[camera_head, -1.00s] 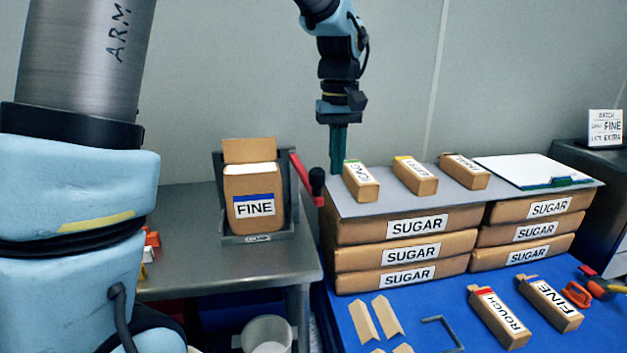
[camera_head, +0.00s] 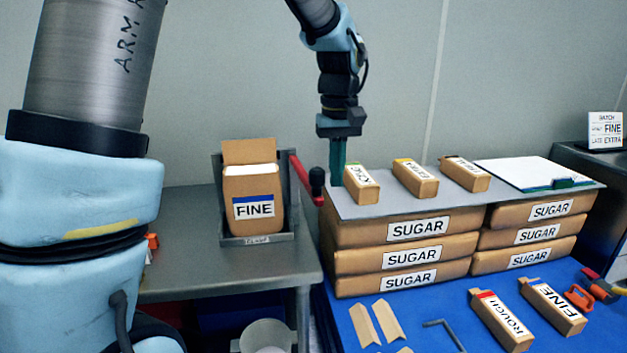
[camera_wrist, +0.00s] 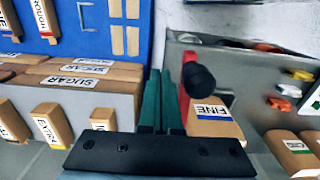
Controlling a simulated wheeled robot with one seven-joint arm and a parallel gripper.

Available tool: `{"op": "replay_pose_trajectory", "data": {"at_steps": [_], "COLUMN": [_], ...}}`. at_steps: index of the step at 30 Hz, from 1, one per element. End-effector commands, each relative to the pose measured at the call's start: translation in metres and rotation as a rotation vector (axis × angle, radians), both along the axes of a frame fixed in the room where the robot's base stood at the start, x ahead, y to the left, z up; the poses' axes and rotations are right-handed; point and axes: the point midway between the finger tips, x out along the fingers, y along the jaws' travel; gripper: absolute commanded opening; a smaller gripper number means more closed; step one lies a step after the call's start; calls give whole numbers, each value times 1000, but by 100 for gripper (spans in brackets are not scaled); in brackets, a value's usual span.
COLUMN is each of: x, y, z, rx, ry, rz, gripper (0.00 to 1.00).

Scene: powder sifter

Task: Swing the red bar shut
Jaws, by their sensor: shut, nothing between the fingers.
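The holder contains a box labelled FINE (camera_head: 252,200). My gripper (camera_head: 337,182) is shut and empty, pointing down just right of the knob; its tips are partly hidden at the board's edge. In the wrist view the green fingers (camera_wrist: 163,78) are together, and the red bar (camera_wrist: 185,104) and knob (camera_wrist: 198,80) stand close to their right. I cannot tell whether they touch.
The stacked SUGAR boxes (camera_head: 417,228) carry a grey board (camera_head: 395,197) with small packets, close right of my gripper. The holder stands on a metal table (camera_head: 185,270). Packets and loose pieces lie on the blue surface (camera_head: 420,310) in front.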

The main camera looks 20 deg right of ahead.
Motion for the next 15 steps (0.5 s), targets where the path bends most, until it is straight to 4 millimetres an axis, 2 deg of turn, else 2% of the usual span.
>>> {"op": "replay_pose_trajectory", "data": {"at_steps": [15], "x": [1], "y": [29], "z": [0], "rx": [0], "ry": [0], "rz": [3], "gripper": [0]}}
